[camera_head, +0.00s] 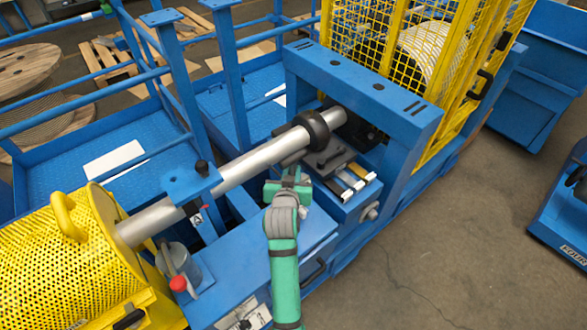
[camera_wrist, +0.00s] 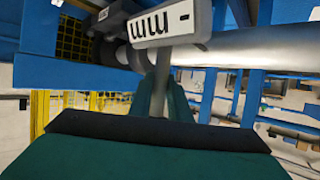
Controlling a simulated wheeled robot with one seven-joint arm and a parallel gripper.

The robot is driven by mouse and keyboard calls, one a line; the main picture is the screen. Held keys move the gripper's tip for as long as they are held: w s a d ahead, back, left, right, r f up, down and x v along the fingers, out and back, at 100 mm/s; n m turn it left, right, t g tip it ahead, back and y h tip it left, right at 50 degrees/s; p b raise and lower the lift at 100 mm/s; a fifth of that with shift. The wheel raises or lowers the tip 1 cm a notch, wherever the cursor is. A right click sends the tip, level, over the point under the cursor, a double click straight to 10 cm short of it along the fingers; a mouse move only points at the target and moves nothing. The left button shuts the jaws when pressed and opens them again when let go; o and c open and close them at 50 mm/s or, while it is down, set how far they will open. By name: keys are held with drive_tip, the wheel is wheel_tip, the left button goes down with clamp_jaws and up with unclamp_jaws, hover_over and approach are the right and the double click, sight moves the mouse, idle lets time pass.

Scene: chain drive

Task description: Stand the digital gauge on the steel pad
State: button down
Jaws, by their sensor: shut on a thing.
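My gripper (camera_wrist: 160,85) is shut on the digital gauge (camera_wrist: 172,22), a grey body with a pale face and dark "mm" marking at the top of the wrist view. The narrow grey stem of the gauge runs down between my green fingers. In the head view my gripper (camera_head: 287,188) is just in front of the steel bar and beside a dark grey flat plate (camera_head: 324,160). The gauge cannot be made out clearly there. I cannot tell whether this plate is the steel pad; no other pad is clearly visible.
A long steel bar (camera_head: 245,172) with a black collar (camera_head: 312,128) crosses the blue machine behind my gripper. A blue post (camera_head: 192,182) stands by the bar. Yellow mesh guards (camera_head: 60,262) flank both ends. A red-knobbed can (camera_head: 180,270) stands at lower left.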

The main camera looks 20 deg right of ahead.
drive_tip(key=shift+w+d+f, duration=0.1)
idle(0.6)
drive_tip(key=shift+f, duration=0.5)
idle(0.3)
drive_tip(key=c, duration=1.6)
unclamp_jaws()
drive_tip(key=shift+o, duration=0.2)
drive_tip(key=shift+f, duration=0.35)
drive_tip(key=v, duration=1.1)
drive_tip(key=shift+r, duration=0.1)
